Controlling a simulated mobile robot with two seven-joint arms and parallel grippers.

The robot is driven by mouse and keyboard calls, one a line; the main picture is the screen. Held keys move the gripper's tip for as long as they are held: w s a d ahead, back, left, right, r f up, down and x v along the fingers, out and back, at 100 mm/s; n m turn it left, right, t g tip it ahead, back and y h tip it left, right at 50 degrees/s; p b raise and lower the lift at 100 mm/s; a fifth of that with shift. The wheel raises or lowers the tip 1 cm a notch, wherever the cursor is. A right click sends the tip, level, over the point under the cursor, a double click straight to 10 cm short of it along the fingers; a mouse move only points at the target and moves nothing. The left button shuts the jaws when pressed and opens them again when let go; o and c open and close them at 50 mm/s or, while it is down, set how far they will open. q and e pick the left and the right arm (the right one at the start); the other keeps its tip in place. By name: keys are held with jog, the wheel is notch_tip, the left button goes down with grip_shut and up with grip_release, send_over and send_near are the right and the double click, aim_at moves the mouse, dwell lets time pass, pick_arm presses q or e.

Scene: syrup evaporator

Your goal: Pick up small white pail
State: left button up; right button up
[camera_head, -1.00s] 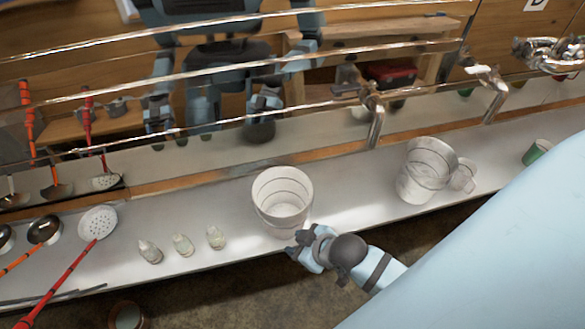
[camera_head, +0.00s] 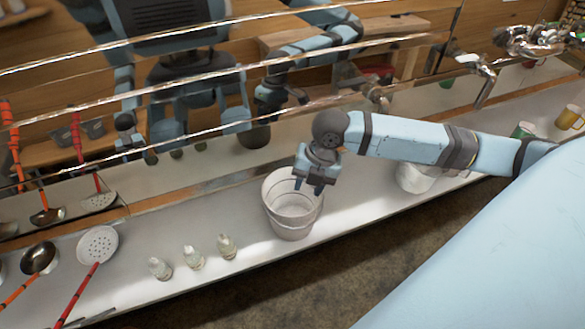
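A white pail (camera_head: 291,222) with ring lines stands upright on the narrow metal ledge (camera_head: 350,210), near the middle of the head view. My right gripper (camera_head: 309,184) is over the right part of its opening, with its fingers pointing down. The fingers look apart with nothing between them. The gripper hides part of the pail's rim, and I cannot tell whether it touches the pail. Another whitish container (camera_head: 414,179) stands farther right, mostly hidden behind my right forearm. My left gripper is not in view.
Three small bottles (camera_head: 193,257) stand left of the pail. A skimmer (camera_head: 97,244) and a ladle (camera_head: 39,258) lie farther left. A green cup (camera_head: 523,130) and a yellow mug (camera_head: 570,117) are at the far right. A shiny wall with rails rises behind the ledge and mirrors me.

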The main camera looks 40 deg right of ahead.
jog(key=w+d+r+n+g, duration=0.1)
jog(key=w+d+r+n, duration=0.15)
jog(key=d, duration=0.35)
send_over(317, 200)
jog(key=d, duration=0.2)
jog(key=d+x, duration=0.2)
jog(key=x, duration=0.5)
jog(key=shift+n+h, duration=0.3)
jog(key=shift+n, duration=0.05)
jog(key=shift+w+a+f+p, duration=0.1)
jog(key=shift+a+f+p, duration=0.25)
jog(key=shift+f, duration=0.6)
jog(key=shift+w+a+f+p, duration=0.1)
jog(key=shift+a+f+p, duration=0.2)
jog(key=shift+f, duration=0.7)
jog(key=shift+w+a+f+p, duration=0.1)
jog(key=shift+a+f+p, duration=0.25)
jog(key=shift+f, duration=0.6)
jog(key=shift+c, duration=0.3)
grip_shut()
jog(key=shift+r, duration=0.1)
